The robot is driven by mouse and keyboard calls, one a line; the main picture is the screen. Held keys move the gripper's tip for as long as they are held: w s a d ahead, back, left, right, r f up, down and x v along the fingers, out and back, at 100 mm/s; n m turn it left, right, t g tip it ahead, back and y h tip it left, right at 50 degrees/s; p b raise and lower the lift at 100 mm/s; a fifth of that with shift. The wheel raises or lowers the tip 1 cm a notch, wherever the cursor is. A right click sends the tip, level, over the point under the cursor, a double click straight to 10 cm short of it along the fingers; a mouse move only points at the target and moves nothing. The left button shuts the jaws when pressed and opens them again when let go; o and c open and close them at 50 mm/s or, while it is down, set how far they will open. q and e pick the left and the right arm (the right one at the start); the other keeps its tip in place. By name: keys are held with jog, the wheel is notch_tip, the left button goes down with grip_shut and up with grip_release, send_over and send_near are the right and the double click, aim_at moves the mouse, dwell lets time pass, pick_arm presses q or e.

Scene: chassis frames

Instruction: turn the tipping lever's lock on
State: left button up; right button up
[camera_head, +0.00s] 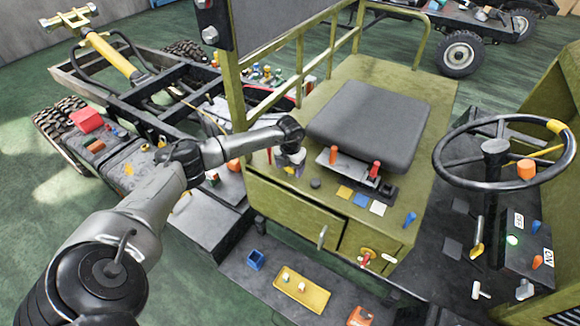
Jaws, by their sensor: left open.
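My left gripper (290,165) is at the left edge of the green seat box, pointing down, with its fingers open. Its tips are close to a small red item (269,155), and the gripper and wrist partly hide what lies under them. Beside it, in front of the seat, a metal plate carries an orange-topped lever (333,154) and a red-topped lever (375,169). A blue lever (409,219) stands at the right on the same box. I cannot tell which is the tipping lever, nor see its lock clearly. My right gripper is not in view.
The dark seat (370,120) is behind the levers, and a green rail (290,95) rises behind my wrist. The steering wheel (495,152) and switch panel are at the right.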

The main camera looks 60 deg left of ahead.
pick_arm(q)
jog(key=shift+c, duration=0.7)
jog(key=c, duration=0.8)
